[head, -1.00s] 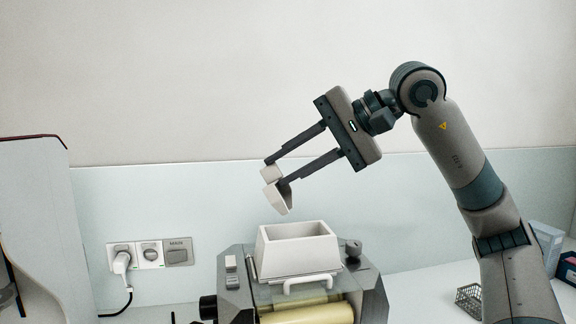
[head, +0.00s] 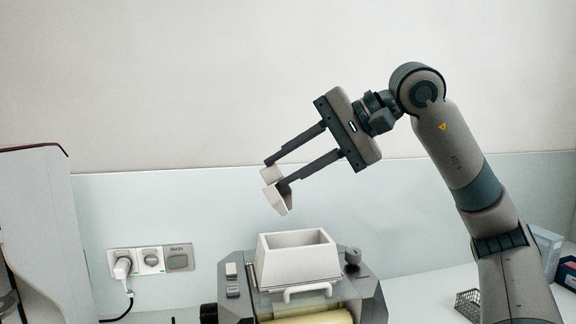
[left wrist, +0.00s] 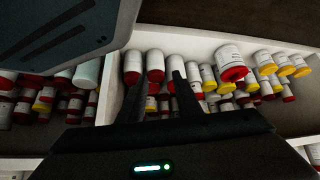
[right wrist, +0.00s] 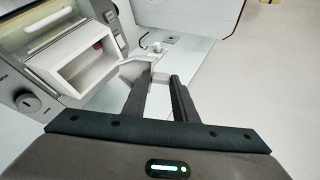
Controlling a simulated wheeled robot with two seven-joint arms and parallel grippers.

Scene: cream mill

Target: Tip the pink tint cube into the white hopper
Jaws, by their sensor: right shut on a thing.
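My right gripper (head: 274,172) is shut on a white scoop (head: 279,196) and holds it tilted, mouth down, above the white hopper (head: 298,260). The scoop also shows between the fingertips in the right wrist view (right wrist: 135,69), beside the hopper (right wrist: 75,67). A small pinkish-red patch, apparently the pink tint cube (right wrist: 97,45), shows inside the hopper in the right wrist view. No cube shows in the scoop, though its inside is partly hidden. My left gripper (left wrist: 160,76) is open, with its fingers apart and empty, above a drawer of bottles.
The hopper sits on a grey mill with a cream roller (head: 318,317). Wall sockets (head: 150,260) are behind it at left. A wire basket (head: 468,304) stands at right.

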